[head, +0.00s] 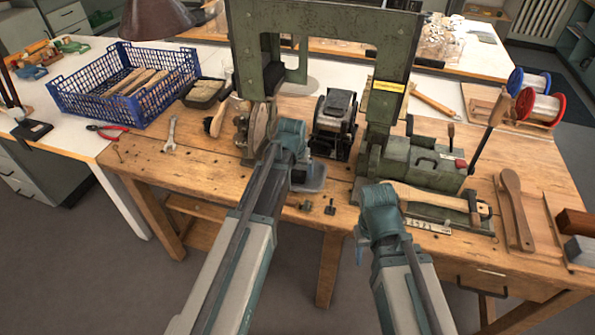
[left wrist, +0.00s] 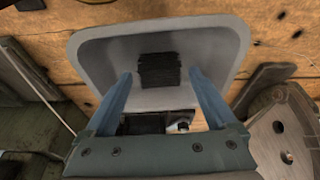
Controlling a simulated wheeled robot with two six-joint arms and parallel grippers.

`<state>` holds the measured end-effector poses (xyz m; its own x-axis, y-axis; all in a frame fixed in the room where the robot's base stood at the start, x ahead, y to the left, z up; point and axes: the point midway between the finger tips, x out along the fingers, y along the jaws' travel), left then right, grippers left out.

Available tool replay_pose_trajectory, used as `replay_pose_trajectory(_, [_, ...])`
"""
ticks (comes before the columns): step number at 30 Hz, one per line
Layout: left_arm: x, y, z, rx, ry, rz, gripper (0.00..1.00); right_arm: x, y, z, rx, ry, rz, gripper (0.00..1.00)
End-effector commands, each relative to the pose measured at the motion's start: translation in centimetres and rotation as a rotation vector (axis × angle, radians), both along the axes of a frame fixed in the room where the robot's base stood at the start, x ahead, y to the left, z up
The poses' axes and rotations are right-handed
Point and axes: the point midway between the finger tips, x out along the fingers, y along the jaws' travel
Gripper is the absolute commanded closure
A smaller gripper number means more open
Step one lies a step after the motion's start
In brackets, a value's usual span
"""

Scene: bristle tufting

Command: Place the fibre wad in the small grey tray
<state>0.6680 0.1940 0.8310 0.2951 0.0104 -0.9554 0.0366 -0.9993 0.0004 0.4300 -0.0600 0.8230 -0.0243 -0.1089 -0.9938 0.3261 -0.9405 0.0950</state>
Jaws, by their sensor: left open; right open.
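The small grey tray (head: 312,186) lies on the wooden bench below my left gripper (head: 291,165); it also shows in the left wrist view (left wrist: 95,50). The fibre wad (left wrist: 158,70) is a dark, ribbed block on the tray's floor, in the left wrist view. My left gripper (left wrist: 160,78) is open over the tray, with one blue finger on each side of the wad and a gap to both. The wad is hidden behind my gripper in the head view. My right gripper (head: 361,243) is open and empty near the bench's front edge.
A green press frame (head: 320,20) stands behind my left gripper. A black machine (head: 335,122) and a green machine (head: 408,165) stand behind and right of the tray. A blue crate (head: 125,85) is at left. Small dark pieces (head: 330,207) lie at the front edge.

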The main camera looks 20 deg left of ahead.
Motion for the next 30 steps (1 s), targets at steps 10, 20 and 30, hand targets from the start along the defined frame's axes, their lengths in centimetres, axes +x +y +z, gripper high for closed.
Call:
replay_pose_trajectory(10, [-0.1, 0.0, 0.7, 0.0, 0.0, 0.0, 0.09, 0.0, 0.0, 0.7, 0.0, 0.0, 0.0, 0.5])
replay_pose_trajectory(20, [-1.2, 0.0, 4.4, 0.0, 0.0, 0.0, 0.09, 0.0, 0.0, 4.4, 0.0, 0.0, 0.0, 0.5])
replay_pose_trajectory(30, [-2.8, -0.1, 9.6, 0.0, 0.0, 0.0, 0.09, 0.0, 0.0, 9.6, 0.0, 0.0, 0.0, 0.5])
